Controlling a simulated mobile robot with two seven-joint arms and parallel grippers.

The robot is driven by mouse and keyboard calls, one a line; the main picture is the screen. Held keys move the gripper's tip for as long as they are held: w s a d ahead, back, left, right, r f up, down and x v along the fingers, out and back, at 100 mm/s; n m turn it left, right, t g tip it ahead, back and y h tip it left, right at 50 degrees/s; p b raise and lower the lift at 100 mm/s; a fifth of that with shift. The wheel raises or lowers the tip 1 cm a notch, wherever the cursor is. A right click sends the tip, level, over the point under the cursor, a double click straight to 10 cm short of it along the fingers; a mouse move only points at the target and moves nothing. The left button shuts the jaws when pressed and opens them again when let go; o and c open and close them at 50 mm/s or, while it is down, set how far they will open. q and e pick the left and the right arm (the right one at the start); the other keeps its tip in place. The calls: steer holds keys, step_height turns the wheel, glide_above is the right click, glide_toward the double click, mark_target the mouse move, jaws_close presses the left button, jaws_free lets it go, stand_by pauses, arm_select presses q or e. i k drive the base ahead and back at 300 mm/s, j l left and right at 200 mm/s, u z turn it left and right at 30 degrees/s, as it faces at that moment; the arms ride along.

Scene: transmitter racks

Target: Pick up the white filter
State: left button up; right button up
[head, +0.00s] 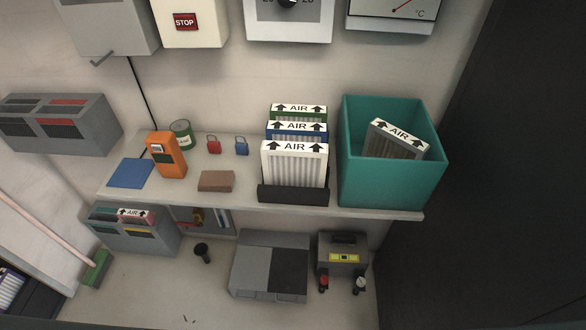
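The white filter (294,165) stands upright at the front of a black holder (293,194) on the shelf. Its white top edge reads AIR between two arrows. A blue filter (296,129) and a green filter (299,110) stand right behind it, mostly hidden by it. Another filter, grey (396,140), leans tilted inside the teal bin to the right. Neither of my grippers shows in the head view.
The teal bin (388,183) stands right of the holder. An orange meter (166,155), brown block (216,181), blue pad (131,172), green can (182,134), red padlock (214,145) and blue padlock (241,146) share the shelf (240,195). Dark panels border the right.

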mark_target(287, 163)
steer(key=u, duration=1.5)
steer(key=z, duration=1.5)
steer(key=j+z, duration=0.4)
steer(key=k+j+z, duration=0.1)
steer(key=j+z, duration=0.35)
steer(key=k+j+z, duration=0.15)
steer(key=j+z, duration=0.25)
steer(key=j, duration=0.15)
